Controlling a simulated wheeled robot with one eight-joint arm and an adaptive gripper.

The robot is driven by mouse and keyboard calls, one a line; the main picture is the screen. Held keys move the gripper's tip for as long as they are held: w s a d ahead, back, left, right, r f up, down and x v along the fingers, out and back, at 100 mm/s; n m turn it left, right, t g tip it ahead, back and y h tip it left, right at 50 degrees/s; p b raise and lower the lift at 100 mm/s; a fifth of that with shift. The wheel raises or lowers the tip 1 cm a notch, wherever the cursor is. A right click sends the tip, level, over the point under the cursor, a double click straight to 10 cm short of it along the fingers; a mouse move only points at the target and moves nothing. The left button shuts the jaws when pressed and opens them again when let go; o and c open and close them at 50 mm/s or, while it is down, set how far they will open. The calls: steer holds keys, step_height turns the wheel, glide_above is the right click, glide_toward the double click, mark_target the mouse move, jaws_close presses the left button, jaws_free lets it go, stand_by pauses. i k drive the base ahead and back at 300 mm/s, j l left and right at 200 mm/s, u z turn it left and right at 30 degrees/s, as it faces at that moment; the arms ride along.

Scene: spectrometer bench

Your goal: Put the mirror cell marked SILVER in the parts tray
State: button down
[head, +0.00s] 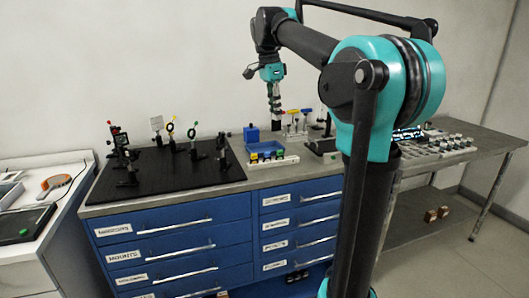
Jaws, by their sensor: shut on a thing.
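My gripper (274,113) hangs pointing down above the back of the bench, right of the blue box. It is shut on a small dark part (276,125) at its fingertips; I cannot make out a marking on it. No SILVER label is readable anywhere in this view. Rows of small parts (447,146) sit at the right, partly hidden by my arm.
A black breadboard (155,182) with several optics on posts fills the left of the bench. A blue box (251,135) stands behind the white tray. Blue drawers (175,240) are below.

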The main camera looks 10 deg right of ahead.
mark_target(265, 149)
steer(key=i, duration=0.95)
